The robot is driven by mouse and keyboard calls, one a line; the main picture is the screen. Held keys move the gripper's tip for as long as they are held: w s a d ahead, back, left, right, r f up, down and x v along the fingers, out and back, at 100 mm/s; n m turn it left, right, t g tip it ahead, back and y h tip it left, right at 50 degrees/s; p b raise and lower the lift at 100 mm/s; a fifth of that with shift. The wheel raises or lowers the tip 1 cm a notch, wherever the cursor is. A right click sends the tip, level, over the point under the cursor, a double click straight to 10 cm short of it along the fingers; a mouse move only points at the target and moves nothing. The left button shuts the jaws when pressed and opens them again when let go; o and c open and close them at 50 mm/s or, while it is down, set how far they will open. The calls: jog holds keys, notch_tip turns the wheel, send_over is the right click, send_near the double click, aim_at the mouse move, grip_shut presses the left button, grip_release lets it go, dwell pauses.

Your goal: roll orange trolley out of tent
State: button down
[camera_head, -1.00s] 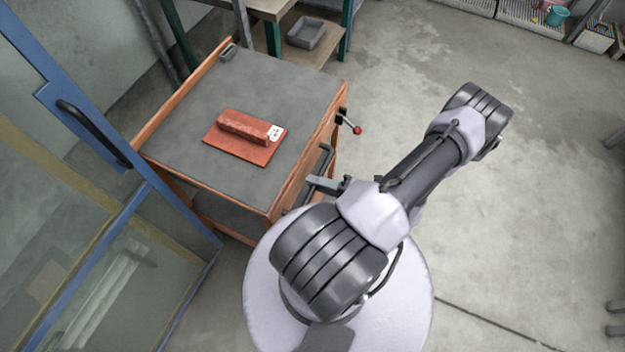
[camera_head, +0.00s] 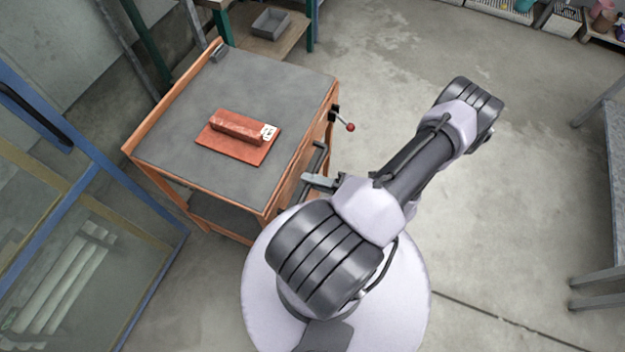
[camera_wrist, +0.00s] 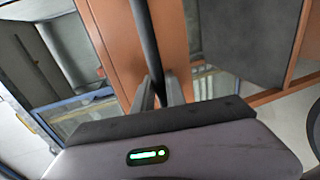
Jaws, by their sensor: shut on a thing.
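The orange trolley (camera_head: 290,176) has a grey top and stands left of my arm in the head view. A red block on a red plate (camera_head: 238,136) lies on its top. My gripper (camera_head: 318,182) is at the trolley's near right side, by the dark handle bar (camera_head: 318,160). In the wrist view my gripper (camera_wrist: 160,90) is shut on the dark handle (camera_wrist: 148,45), with the orange frame (camera_wrist: 112,40) behind it. The tent (camera_head: 150,255), with a blue frame and clear panels, stands at the left.
A lever with a red knob (camera_head: 350,127) sticks out from the trolley's right side. A bench with a grey tray (camera_head: 270,23) stands behind it. A grey table (camera_head: 600,200) is at the right edge. The floor right of my arm is clear.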

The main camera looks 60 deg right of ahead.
jog(key=shift+d, duration=0.1)
jog(key=c, duration=1.4)
grip_release()
jog(key=shift+o, duration=0.2)
jog(key=shift+s, duration=0.15)
jog(key=s+r+p, duration=0.3)
jog(key=s, duration=1.3)
jog(key=shift+s+d+r, duration=0.15)
jog(key=shift+s+d, duration=0.1)
jog(key=shift+s, duration=0.15)
jog(key=shift+d+r, duration=0.1)
